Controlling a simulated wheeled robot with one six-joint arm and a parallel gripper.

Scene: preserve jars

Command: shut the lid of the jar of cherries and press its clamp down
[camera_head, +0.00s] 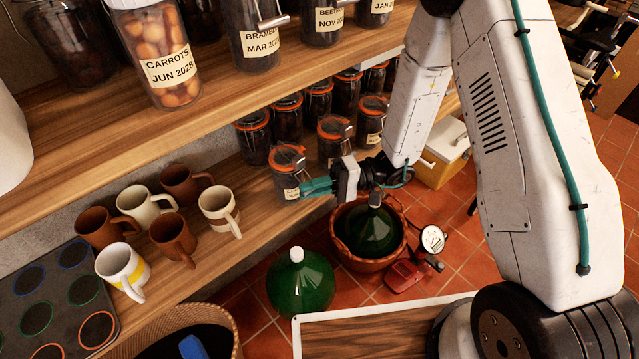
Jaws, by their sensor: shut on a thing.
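Several clip-top jars with orange seals stand on the lower shelf. Their labels are too small to read, so I cannot tell by label which holds cherries. My gripper (308,187), with teal fingers, is at the front jar (287,172), nearest the shelf's front edge. It is shut on part of this jar, at its right side below the lid. I cannot tell whether that part is the clamp or the glass. The jar is upright, with its lid on top or nearly so; how tightly it sits is too small to tell. The fingers hide part of the jar's front.
More jars (332,138) stand close behind and right of the front jar. Several mugs (172,236) stand left on the lower shelf. The upper shelf (120,135) overhangs, bearing large jars like the carrots (160,45). Green demijohns (300,287) stand on the floor below.

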